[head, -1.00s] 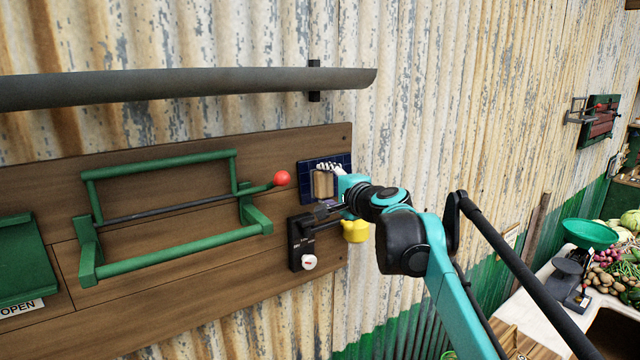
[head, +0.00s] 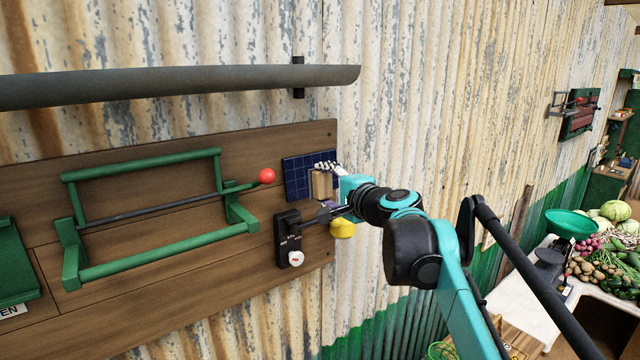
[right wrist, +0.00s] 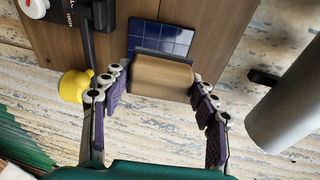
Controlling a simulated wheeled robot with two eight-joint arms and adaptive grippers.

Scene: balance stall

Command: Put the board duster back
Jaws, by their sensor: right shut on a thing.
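The board duster (head: 322,184), a pale wooden block with a dark strip along one edge, is held in my right gripper (head: 334,186). It also shows between the two fingers in the right wrist view (right wrist: 163,77). In the head view the duster is in front of the lower right part of a dark blue gridded panel (head: 297,177) on the wooden board. In the wrist view the panel (right wrist: 165,37) shows just beyond the duster. I cannot tell whether they touch. My left gripper is not in view.
A black switch box (head: 288,242) with a white knob is mounted below the panel. A yellow object (head: 343,229) hangs beside it. A green frame with a red-knobbed lever (head: 267,176) is to the left. A grey pipe (head: 180,85) runs above.

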